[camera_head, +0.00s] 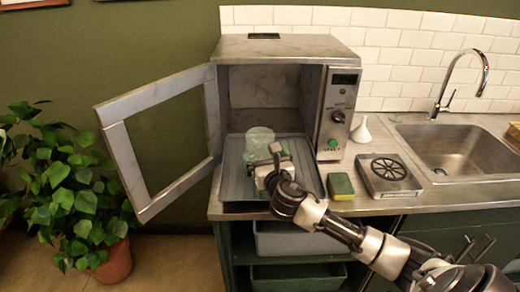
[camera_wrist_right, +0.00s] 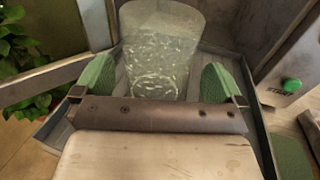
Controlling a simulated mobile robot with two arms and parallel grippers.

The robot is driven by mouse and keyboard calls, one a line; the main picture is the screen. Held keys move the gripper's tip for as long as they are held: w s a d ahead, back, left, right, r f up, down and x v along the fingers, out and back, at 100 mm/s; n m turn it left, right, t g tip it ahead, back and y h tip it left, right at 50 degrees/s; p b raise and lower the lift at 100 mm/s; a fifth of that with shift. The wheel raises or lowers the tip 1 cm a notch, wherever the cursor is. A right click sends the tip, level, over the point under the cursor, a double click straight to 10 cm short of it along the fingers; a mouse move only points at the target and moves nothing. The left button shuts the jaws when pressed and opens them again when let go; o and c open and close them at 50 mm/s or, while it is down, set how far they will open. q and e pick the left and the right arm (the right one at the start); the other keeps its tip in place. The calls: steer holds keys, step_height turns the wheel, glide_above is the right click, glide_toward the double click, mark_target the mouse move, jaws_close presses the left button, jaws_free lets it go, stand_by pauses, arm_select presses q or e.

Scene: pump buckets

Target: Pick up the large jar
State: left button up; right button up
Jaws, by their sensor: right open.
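A large clear glass jar (camera_head: 260,137) stands on the grey tray (camera_head: 233,186) in the open microwave (camera_head: 274,48). In the right wrist view the jar (camera_wrist_right: 160,48) is upright, straight ahead, between the two green fingertips. My right gripper (camera_head: 265,158) is open at the microwave's mouth, in front of the jar, and hides its lower part in the head view. The right gripper also shows in the wrist view (camera_wrist_right: 158,85), with a gap on each side of the jar. My left gripper is not in view.
The microwave door (camera_head: 150,120) stands wide open to the left. A green and yellow sponge (camera_head: 341,186), a small metal burner-like plate (camera_head: 388,174) and a white funnel (camera_head: 361,131) sit right of the tray. The sink (camera_head: 453,150) is further right. A potted plant (camera_head: 75,190) stands at the left.

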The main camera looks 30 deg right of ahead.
steer(key=x, duration=0.3)
steer(key=shift+w+r+p, duration=0.15)
steer(key=shift+w+p, duration=0.15)
steer(key=shift+p, duration=0.05)
steer(key=shift+w+d, duration=0.15)
steer(key=shift+w, duration=0.25)
steer(key=c, duration=0.9)
